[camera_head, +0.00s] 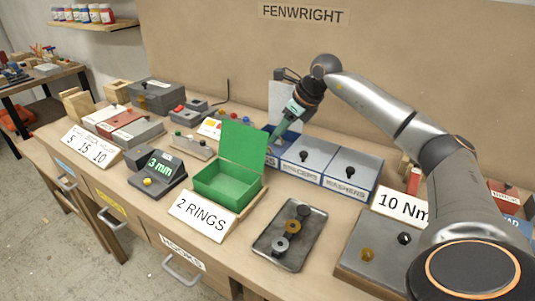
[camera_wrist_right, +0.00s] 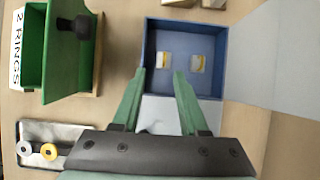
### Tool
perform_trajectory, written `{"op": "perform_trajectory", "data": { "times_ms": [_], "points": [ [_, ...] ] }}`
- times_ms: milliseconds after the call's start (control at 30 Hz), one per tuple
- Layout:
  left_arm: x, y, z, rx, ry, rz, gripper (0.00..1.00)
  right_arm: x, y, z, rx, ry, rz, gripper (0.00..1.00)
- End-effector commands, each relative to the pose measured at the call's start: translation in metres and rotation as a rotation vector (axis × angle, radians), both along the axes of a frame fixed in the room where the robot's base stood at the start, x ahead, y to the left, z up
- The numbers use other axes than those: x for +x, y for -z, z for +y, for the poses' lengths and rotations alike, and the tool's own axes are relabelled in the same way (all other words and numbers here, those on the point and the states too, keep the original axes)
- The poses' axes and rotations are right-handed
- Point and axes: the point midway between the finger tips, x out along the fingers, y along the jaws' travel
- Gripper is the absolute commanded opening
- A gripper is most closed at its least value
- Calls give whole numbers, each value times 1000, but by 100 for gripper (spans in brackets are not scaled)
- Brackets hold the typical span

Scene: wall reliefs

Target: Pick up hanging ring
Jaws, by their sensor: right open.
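My right gripper (camera_head: 274,138) reaches down from the right arm over an open blue box at the back middle. In the right wrist view its two green fingers (camera_wrist_right: 160,76) are apart with nothing between them. The tips are over the near side of the blue box (camera_wrist_right: 228,70). Inside lie two small pale and yellowish pieces, one here (camera_wrist_right: 163,60) and one here (camera_wrist_right: 197,63); I cannot tell if either is a ring. A grey ring (camera_head: 280,244) and a brass ring (camera_head: 292,227) lie on a dark metal tray (camera_head: 262,246). My left gripper is out of view.
The open green box (camera_head: 210,185) stands behind a "2 RINGS" sign (camera_head: 203,217). Lidded blue boxes (camera_head: 350,167) stand right of the gripper. A "3 mm" device (camera_head: 158,172) is at left.

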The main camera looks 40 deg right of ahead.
Motion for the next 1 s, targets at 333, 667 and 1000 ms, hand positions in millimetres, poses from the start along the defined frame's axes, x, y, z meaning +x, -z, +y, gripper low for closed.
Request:
{"op": "perform_trajectory", "data": {
  "times_ms": [333, 667, 1000],
  "points": [
    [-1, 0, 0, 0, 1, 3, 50, 19, 30, 2, 2, 0, 1, 43],
    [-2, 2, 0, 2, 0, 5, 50, 36, 58, 3, 0, -1, -1, 43],
    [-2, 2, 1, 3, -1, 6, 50, 36, 58, 3, 0, 0, -1, 25]
  ]
}}
